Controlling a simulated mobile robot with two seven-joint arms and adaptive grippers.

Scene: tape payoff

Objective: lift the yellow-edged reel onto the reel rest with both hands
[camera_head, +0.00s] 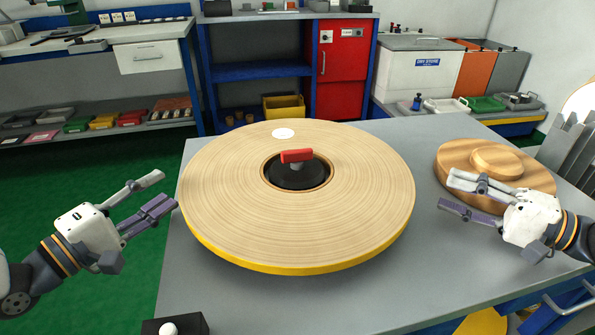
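The yellow-edged reel (230,220) is a large flat disc of pale wound tape lying level at the middle of the grey table. Its yellow edge (290,268) shows along the front. A dark hub with a red handle (297,155) fills its centre hole. My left gripper (163,188) is open and empty beside the reel's left edge; I cannot tell whether a finger touches it. My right gripper (447,190) is open and empty, right of the reel and apart from it, in front of a round wooden piece. I cannot tell for sure which thing is the reel rest.
The round wooden piece (530,178) with a raised centre lies at the table's right. A black box with a white knob (169,328) is at the front left. Grey upright slats (570,145) stand at the right. The grey table (270,305) is clear in front of the reel.

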